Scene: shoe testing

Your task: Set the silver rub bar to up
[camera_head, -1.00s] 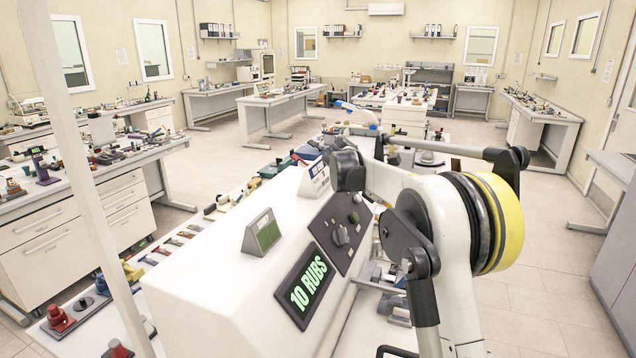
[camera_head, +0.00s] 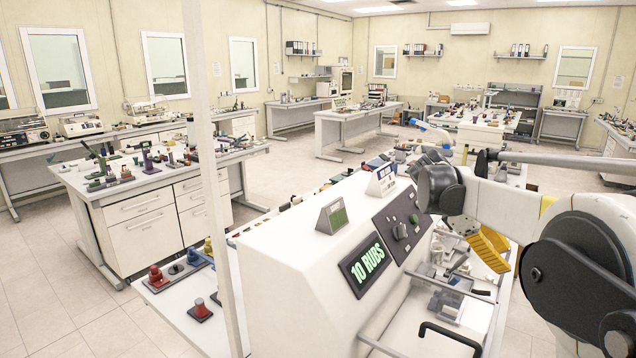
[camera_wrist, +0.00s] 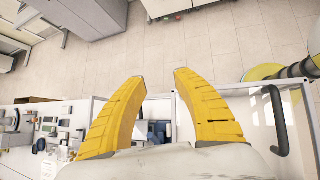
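The white rub machine (camera_head: 290,270) stands in the lower middle of the head view, with a display (camera_head: 364,262) reading "10 RUBS" and a dark knob panel (camera_head: 398,228). A grey, silvery bar (camera_head: 458,287) lies low in its working bay; I cannot tell for sure that this is the rub bar, or its setting. My gripper (camera_wrist: 160,77) has two yellow fingers, spread apart with nothing between their tips in the wrist view.
A black handle (camera_head: 450,335) sticks up at the bay's front edge and also shows in the wrist view (camera_wrist: 277,120). A pale post (camera_head: 208,150) stands left of the machine. A cluttered bench (camera_head: 150,190) is at left. Open floor (camera_wrist: 200,45) lies beyond the fingertips.

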